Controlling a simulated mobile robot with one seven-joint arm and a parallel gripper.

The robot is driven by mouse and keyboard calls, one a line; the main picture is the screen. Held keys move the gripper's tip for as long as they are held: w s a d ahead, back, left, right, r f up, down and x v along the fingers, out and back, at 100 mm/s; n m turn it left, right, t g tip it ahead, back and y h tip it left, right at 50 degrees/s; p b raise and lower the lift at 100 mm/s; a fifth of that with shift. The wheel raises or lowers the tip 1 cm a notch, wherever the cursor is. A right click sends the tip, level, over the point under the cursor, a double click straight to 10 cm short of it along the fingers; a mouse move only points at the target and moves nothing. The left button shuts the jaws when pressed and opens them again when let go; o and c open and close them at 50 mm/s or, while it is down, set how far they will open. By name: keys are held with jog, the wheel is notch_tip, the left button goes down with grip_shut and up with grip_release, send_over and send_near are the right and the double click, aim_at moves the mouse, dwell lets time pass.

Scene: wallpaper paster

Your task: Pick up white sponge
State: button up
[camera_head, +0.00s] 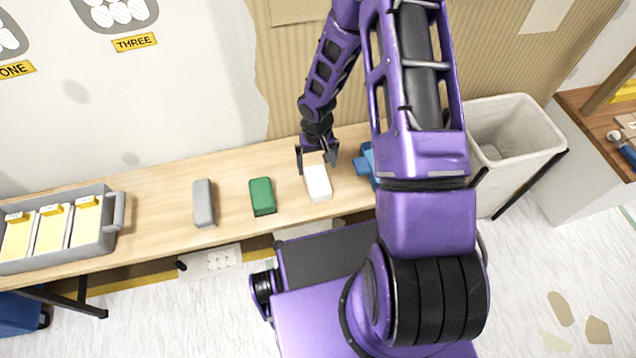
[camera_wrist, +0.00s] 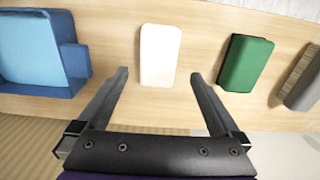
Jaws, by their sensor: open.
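The white sponge (camera_head: 318,183) lies on the wooden table, to the right of the green sponge in the head view. In the wrist view the white sponge (camera_wrist: 160,55) lies beyond my fingertips, roughly midway between them and slightly toward the top. My gripper (camera_head: 318,153) is at the back end of the white sponge, with its fingers spread. In the wrist view my gripper (camera_wrist: 158,75) is open and empty, and neither finger appears to touch the sponge.
A green sponge (camera_head: 262,197) and a grey sponge (camera_head: 203,203) lie to the left on the table (camera_head: 150,200). A blue container (camera_wrist: 35,50) stands beside the white sponge, partly hidden by my arm in the head view. A grey tray (camera_head: 103,240) stands at far left.

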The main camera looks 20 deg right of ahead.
aim_at(317, 179)
jog(key=f, duration=0.9)
jog(key=shift+w+d+f, duration=0.1)
jog(key=shift+w+f, duration=0.1)
jog(key=c, duration=1.2)
